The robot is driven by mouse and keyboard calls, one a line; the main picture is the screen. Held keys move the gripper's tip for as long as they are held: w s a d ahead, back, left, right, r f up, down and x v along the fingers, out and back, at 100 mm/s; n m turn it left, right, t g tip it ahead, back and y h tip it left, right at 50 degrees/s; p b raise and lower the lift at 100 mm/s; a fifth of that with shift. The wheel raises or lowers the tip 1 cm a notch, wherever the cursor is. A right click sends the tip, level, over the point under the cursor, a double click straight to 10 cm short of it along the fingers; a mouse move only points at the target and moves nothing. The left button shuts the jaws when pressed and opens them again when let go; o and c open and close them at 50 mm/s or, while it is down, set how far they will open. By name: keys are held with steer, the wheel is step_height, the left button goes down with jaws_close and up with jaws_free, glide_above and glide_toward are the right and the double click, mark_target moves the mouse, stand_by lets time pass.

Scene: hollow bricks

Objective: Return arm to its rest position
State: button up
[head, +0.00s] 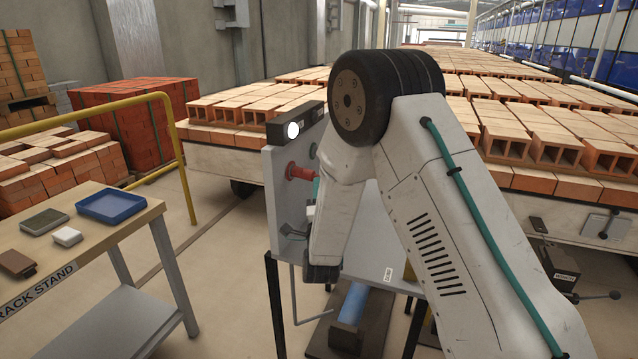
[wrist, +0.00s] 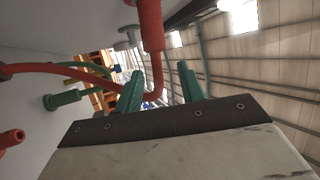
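My arm (head: 425,190) is raised in front of the robot in the head view, bent at a dark round joint, its white links crossing the middle of the picture. My gripper (wrist: 162,88) shows in the wrist view with two teal fingers apart, so it is open. A red hose (wrist: 157,80) passes in the picture between the fingers; I cannot tell whether it touches them. In the head view the fingers are mostly hidden by my arm, close to a grey upright panel (head: 272,200) with a red fitting (head: 300,172).
A green fitting (wrist: 62,99) and another red fitting (wrist: 12,140) are close by in the wrist view. A table (head: 130,222) with a blue tray (head: 111,205) stands left. A yellow rail (head: 180,155) and a car of hollow bricks (head: 230,110) stand behind. Floor shows between table and panel.

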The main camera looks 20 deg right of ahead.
steer(key=shift+s, duration=0.2)
